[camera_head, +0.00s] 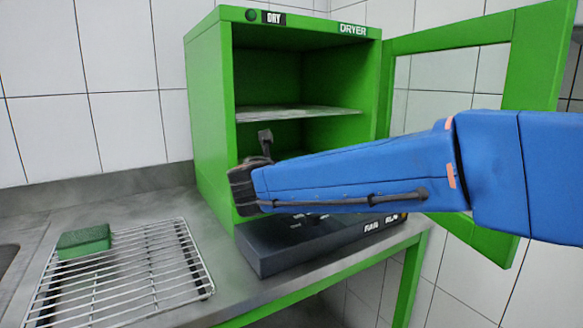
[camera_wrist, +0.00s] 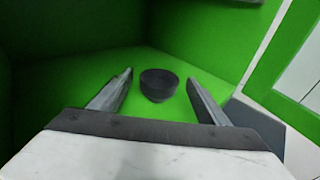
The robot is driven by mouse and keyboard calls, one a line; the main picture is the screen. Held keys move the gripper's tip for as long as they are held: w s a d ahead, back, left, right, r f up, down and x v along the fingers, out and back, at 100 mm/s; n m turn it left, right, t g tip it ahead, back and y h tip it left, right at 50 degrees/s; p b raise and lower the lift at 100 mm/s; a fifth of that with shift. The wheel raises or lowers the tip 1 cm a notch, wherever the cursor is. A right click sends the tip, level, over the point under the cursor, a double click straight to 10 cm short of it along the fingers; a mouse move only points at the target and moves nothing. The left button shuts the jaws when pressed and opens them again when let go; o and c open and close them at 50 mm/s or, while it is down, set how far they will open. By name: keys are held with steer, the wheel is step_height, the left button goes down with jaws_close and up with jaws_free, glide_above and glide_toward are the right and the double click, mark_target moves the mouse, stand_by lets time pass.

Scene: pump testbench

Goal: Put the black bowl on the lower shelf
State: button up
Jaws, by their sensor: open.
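The black bowl (camera_wrist: 159,86) sits upright on the green floor of the lower compartment (camera_wrist: 140,112) in the wrist view. My gripper (camera_wrist: 160,78) is open, with one finger to the left and one to the right of the bowl. Gaps show between the bowl and both fingers. In the head view my blue arm reaches across the front of the green dryer (camera_head: 208,120) and hides the bowl and the gripper's fingers. The dryer's upper shelf (camera_head: 300,113) looks empty where it shows.
The dryer's green door (camera_head: 510,75) stands open to the right, behind my arm. A dark control base (camera_head: 290,250) is below the opening. A wire rack (camera_head: 140,285) with a green sponge (camera_head: 84,241) lies on the counter at left. The dryer's walls are close around the gripper.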

steer(key=v, duration=1.2)
steer(key=shift+r, duration=0.1)
